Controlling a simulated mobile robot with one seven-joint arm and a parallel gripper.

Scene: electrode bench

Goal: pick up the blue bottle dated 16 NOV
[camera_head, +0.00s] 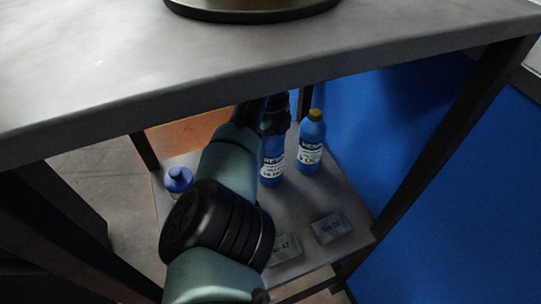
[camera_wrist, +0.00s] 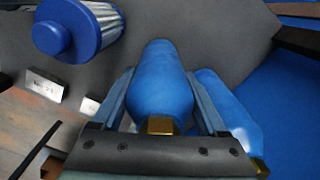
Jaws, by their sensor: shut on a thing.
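Two blue bottles with white labels are side by side over the lower shelf in the head view. The left bottle (camera_head: 271,160) is under my gripper (camera_head: 275,118), which hides its top. In the wrist view my gripper (camera_wrist: 162,98) has one finger on each side of this bottle (camera_wrist: 162,75) and is shut on it; its gold cap points toward the camera. The second bottle (camera_head: 311,148) has a yellow cap and stands close on the right; it also shows in the wrist view (camera_wrist: 228,105), just outside the finger. I cannot read a date on either bottle, nor tell whether the held one touches the shelf.
A blue-capped white ribbed cylinder (camera_head: 178,181) stands at the shelf's left; it also shows in the wrist view (camera_wrist: 80,27). Two small grey plates (camera_head: 331,227) (camera_head: 285,248) lie at the shelf's front. The tabletop (camera_head: 110,70) overhangs the shelf, with dark legs (camera_head: 440,140) around it.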

